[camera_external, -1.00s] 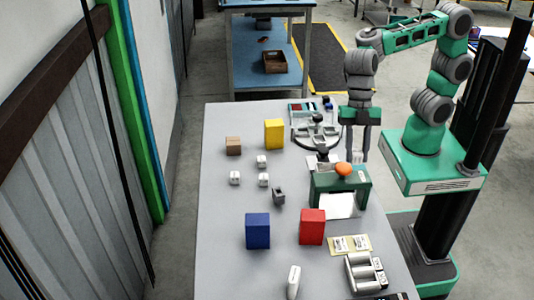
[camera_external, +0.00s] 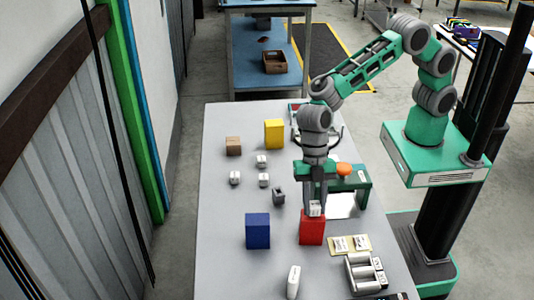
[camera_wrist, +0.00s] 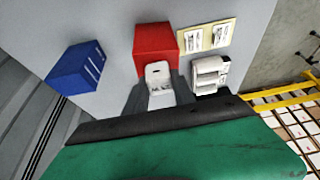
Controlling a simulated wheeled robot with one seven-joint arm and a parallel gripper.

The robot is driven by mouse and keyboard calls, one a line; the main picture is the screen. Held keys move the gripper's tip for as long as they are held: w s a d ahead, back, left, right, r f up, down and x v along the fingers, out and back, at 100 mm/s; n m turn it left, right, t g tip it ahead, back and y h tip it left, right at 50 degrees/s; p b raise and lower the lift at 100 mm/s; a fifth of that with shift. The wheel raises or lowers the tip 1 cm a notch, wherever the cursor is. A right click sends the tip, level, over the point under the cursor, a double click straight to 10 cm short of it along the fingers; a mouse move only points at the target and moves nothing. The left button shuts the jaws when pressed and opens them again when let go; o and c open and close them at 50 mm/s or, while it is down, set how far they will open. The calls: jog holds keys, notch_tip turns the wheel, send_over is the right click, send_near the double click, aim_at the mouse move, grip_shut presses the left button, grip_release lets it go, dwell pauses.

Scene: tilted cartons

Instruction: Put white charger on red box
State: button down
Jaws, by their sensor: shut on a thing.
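My gripper (camera_external: 315,198) points down over the red box (camera_external: 311,230) and is shut on a white charger (camera_external: 316,208). The charger is at the top of the upright red box in the external view. In the wrist view, the white charger (camera_wrist: 158,74) sits between the two fingers (camera_wrist: 158,95), and overlaps the near edge of the red box (camera_wrist: 156,40). I cannot tell whether the charger touches the box top.
A blue box (camera_external: 257,231) stands left of the red box. A green stand (camera_external: 352,185) with an orange knob is just behind. Yellow cards (camera_external: 349,244) and a white multi-slot device (camera_external: 365,272) lie to the right. Several small white blocks, a yellow box (camera_external: 274,133) and a brown box (camera_external: 233,146) stand farther back.

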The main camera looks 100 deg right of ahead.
jog(key=shift+f+b, duration=0.3)
jog(key=shift+f, duration=0.2)
jog(key=c, duration=1.1)
grip_release()
jog(key=shift+o, duration=0.2)
jog(key=shift+r, duration=0.2)
